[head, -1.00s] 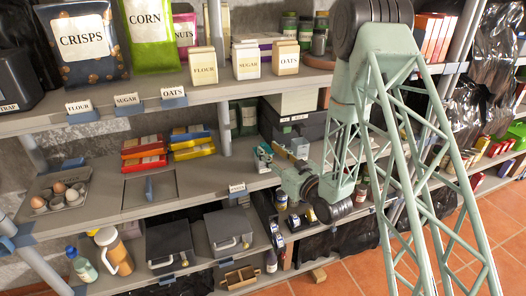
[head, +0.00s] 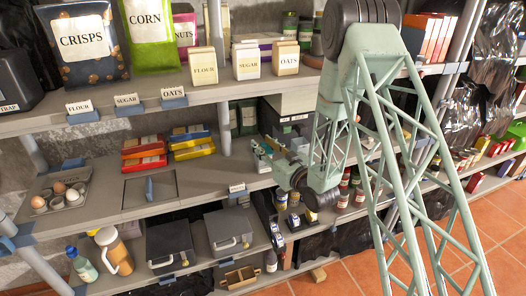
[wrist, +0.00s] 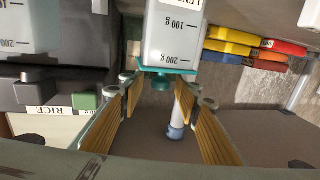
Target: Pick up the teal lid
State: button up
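The teal lid (wrist: 167,70) shows in the wrist view as a thin teal rim with a small round knob, at the end of a clear container (wrist: 172,38) with a gram scale. The wrist view looks upside down, so the lid appears below the container. I see a gap on both sides and no clear contact. In the head view my gripper reaches over the middle shelf, and the lid is too small there to tell from the gripper parts.
A similar container (wrist: 28,25) stands close by in the wrist view. Near it are a dark box (wrist: 40,92) and a RICE label (wrist: 48,110). Red and yellow packets (head: 192,140) are stacked on the middle shelf (head: 105,200). The upper shelf (head: 215,88) overhangs it.

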aim_at(263, 143)
jog(key=shift+c, duration=0.7)
jog(key=c, duration=0.7)
jog(key=shift+r, duration=0.15)
jog(key=shift+r, duration=1.6)
jog(key=shift+s+d+r+p, duration=0.35)
jog(key=shift+s+d, duration=0.4)
jog(key=shift+s, duration=1.8)
jog(key=shift+s+d+r+p, duration=0.15)
jog(key=shift+s+d+p, duration=0.4)
jog(key=shift+s, duration=1.95)
jog(key=shift+s+d+r+p, duration=0.25)
jog(key=shift+s+d, duration=0.65)
jog(key=shift+s, duration=1.65)
